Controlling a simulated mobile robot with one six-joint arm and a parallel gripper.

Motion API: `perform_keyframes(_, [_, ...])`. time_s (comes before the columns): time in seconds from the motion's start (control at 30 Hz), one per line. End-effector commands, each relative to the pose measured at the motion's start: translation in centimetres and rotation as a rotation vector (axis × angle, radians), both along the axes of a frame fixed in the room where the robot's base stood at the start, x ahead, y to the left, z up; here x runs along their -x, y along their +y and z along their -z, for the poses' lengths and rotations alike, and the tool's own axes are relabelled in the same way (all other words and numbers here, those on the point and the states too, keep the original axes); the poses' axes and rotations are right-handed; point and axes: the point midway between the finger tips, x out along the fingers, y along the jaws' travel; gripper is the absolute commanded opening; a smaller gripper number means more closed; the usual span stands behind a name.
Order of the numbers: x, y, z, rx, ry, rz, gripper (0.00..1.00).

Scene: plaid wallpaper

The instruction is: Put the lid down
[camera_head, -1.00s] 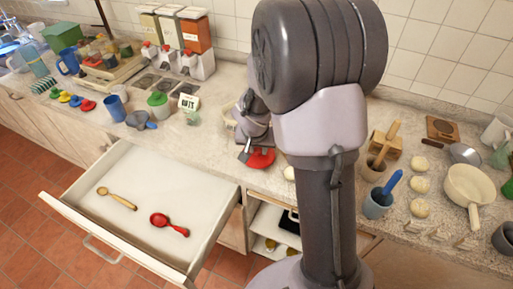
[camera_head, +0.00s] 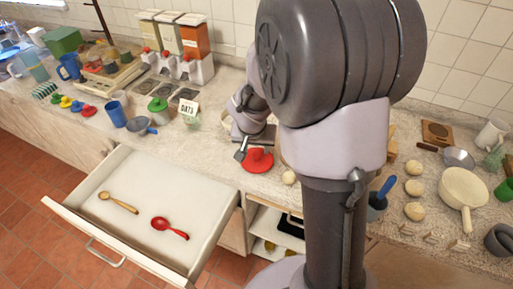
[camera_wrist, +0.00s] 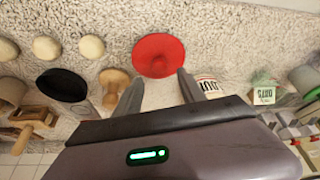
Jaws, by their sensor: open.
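The red lid (camera_head: 258,161) lies flat on the counter near its front edge, behind the right end of the open drawer, with its knob up. In the wrist view the red lid (camera_wrist: 159,55) shows whole, just beyond my fingertips. My gripper (camera_wrist: 156,84) is open, with nothing between its fingers and a gap to the lid. In the head view my gripper (camera_head: 242,151) is low over the counter at the lid's left, partly hidden behind my own arm.
The open drawer (camera_head: 150,170) juts out below, holding a wooden spoon (camera_head: 118,202) and a red spoon (camera_head: 169,227). A dough ball (camera_head: 289,177) sits right of the lid. A small sign (camera_head: 188,107) and a green-lidded jar (camera_head: 158,108) stand to the left.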

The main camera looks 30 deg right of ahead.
Motion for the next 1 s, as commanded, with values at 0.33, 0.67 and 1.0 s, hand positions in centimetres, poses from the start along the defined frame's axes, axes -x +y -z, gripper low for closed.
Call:
perform_keyframes(0.33, [2.3,1.7,-6.5,-0.003,-0.006,-0.004,0.47])
perform_keyframes(0.67, [16.7,12.8,-17.6,-0.203,-0.138,-0.203,0.47])
perform_keyframes(1.0, [21.1,16.5,-18.6,-0.292,-0.186,-0.318,0.47])
